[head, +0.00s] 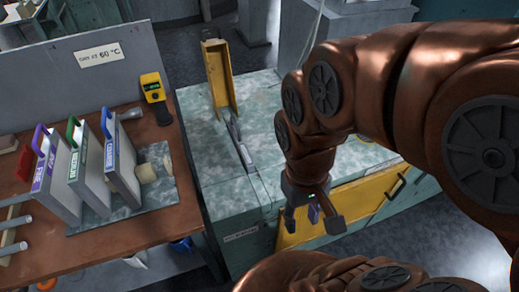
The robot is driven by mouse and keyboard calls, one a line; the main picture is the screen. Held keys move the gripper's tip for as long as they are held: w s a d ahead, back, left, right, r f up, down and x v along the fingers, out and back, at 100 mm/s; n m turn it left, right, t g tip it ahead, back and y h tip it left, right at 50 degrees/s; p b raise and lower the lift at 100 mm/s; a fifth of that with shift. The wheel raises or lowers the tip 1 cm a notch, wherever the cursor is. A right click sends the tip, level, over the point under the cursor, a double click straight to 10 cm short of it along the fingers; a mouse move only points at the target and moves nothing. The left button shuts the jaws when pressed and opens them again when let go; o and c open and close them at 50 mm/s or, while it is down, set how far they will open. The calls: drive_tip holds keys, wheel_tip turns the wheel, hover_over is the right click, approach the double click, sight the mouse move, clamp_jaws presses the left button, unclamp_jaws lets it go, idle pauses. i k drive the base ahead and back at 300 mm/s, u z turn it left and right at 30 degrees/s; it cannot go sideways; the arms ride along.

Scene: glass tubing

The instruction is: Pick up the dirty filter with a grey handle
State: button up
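A slim grey handle-like piece (235,132) stands up from a narrow slot in the worn green-grey cabinet top (207,137), just in front of an upright yellow cover (217,78). Whatever it belongs to is hidden below the top, so I cannot tell if it is dirty. My gripper (313,219) points down to the right of and nearer than this piece, over the cabinet's front side. Its two fingers are apart. A small purplish bit shows between them; I cannot tell what it is, and nothing is clearly held.
On the brown table (165,218) at left, panels with purple, green and blue handles stand on a marbled board (162,193). A yellow meter (152,87) stands by the grey partition (70,88). A yellow drawer front (372,203) is below the cabinet top.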

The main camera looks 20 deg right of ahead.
sight(248, 161)
drive_tip(key=k, duration=0.5)
drive_tip(key=z, duration=0.95)
drive_tip(key=i, duration=0.85)
drive_tip(key=u, duration=2.15)
